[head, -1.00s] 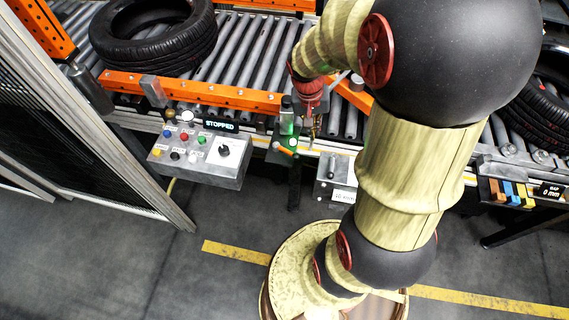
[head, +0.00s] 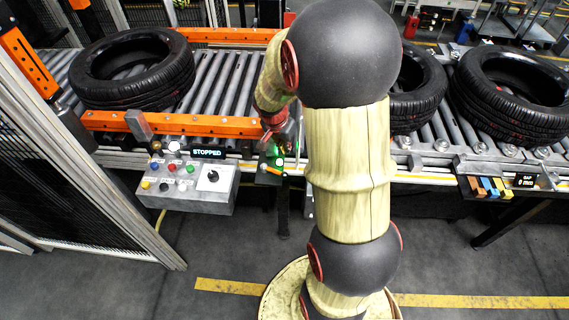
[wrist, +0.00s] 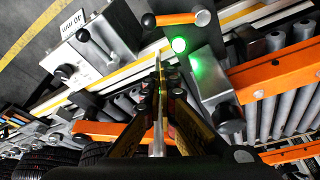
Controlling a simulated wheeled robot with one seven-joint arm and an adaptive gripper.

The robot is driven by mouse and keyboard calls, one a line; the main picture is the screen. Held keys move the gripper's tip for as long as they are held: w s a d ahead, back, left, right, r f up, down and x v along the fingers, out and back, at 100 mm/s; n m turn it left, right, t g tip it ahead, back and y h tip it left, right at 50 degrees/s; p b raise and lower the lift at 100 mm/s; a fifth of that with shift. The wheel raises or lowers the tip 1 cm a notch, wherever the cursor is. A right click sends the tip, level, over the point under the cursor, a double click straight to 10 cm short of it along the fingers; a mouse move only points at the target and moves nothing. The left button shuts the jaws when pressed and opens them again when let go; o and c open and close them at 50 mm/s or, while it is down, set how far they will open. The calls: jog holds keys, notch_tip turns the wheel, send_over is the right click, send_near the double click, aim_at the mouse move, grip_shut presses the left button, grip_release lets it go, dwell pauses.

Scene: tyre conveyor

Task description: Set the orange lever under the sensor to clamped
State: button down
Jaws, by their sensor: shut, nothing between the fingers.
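The orange lever (wrist: 178,19) lies crosswise at the top of the wrist view, with a dark pivot end at its left and a pale tip at its right. In the head view the lever (head: 270,171) is small, just below the green-lit sensor (head: 279,160). The sensor (wrist: 209,78) is a grey block in the wrist view, with a glowing green lamp beside the lever. My gripper (wrist: 158,60) is shut and empty, its tips a short way below the lever in that picture, apart from it. In the head view my gripper (head: 278,140) is partly hidden near the sensor.
A control box (head: 190,185) with buttons and a "STOPPED" display stands left of the sensor. Orange rails (head: 185,124) and a tyre (head: 135,72) are on the roller conveyor behind. Open floor lies in front.

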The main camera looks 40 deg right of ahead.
aim_at(274, 172)
jog(key=s+b+x, duration=0.1)
jog(key=b+x, duration=0.1)
jog(key=x, duration=0.9)
jog(key=a, duration=0.1)
jog(key=a+r, duration=0.1)
jog(key=a, duration=0.2)
jog(key=shift+r, duration=0.35)
